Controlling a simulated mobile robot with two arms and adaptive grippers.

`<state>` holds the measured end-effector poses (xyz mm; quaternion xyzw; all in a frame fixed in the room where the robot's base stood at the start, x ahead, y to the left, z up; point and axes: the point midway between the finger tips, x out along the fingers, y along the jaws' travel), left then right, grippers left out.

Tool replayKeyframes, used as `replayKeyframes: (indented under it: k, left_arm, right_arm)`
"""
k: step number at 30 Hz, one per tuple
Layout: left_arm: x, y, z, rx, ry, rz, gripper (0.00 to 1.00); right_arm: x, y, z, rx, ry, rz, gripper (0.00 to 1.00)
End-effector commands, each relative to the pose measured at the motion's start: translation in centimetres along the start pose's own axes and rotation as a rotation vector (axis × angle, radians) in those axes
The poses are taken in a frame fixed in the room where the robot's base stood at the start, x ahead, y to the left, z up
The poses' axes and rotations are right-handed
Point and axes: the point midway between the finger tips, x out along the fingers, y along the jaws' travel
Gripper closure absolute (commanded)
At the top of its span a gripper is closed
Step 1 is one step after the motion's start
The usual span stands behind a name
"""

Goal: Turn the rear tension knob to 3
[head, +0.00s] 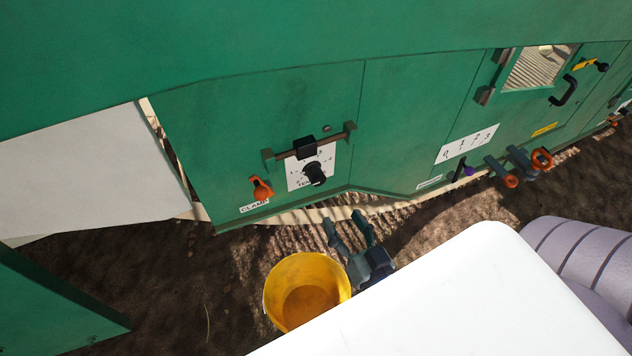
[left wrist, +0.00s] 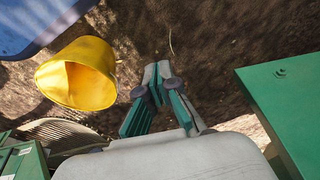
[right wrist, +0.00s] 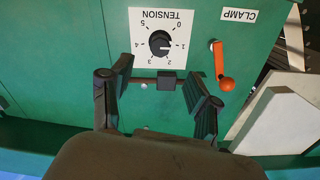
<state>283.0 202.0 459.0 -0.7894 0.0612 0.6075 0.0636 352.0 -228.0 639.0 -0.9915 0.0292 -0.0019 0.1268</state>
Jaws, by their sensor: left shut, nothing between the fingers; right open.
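The tension knob (head: 314,173) is black, on a white numbered dial plate (head: 297,180) on the green machine side. In the right wrist view the knob (right wrist: 160,43) appears upside down, its scale running 0 to 5; its mark seems to point near 1. My right gripper (head: 343,218) is open and empty, below and in front of the panel, apart from the knob. In the right wrist view its fingers (right wrist: 154,77) spread below the dial. My left gripper (left wrist: 157,70) is shut and empty over the soil, and is not seen in the head view.
A bar with a black block (head: 305,147) runs along the dial's upper edge. An orange clamp handle (head: 261,188) is left of the dial. A yellow bucket (head: 273,292) stands near my right gripper. Further right are a 0–3 scale (head: 467,144) and orange knobs (head: 541,159).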

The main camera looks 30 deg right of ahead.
Motion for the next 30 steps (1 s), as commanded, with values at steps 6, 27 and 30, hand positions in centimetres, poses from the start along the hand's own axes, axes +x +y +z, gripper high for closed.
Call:
replayKeyframes:
  k: [6,27,30]
  left_arm:
    - [0.1,0.0,0.1,0.0,-0.003,0.0,1.0]
    - [1.7,0.1,0.6,0.002,-0.007,0.002,1.0]
    - [1.7,0.1,0.6,0.002,-0.008,0.002,1.0]
  right_arm:
    - [3.4,-0.1,-0.3,0.003,0.007,0.001,0.39]
    - [13.5,-0.1,-0.1,0.001,0.001,-0.001,0.39]
    - [13.5,-0.1,-0.1,0.001,0.001,-0.001,0.39]
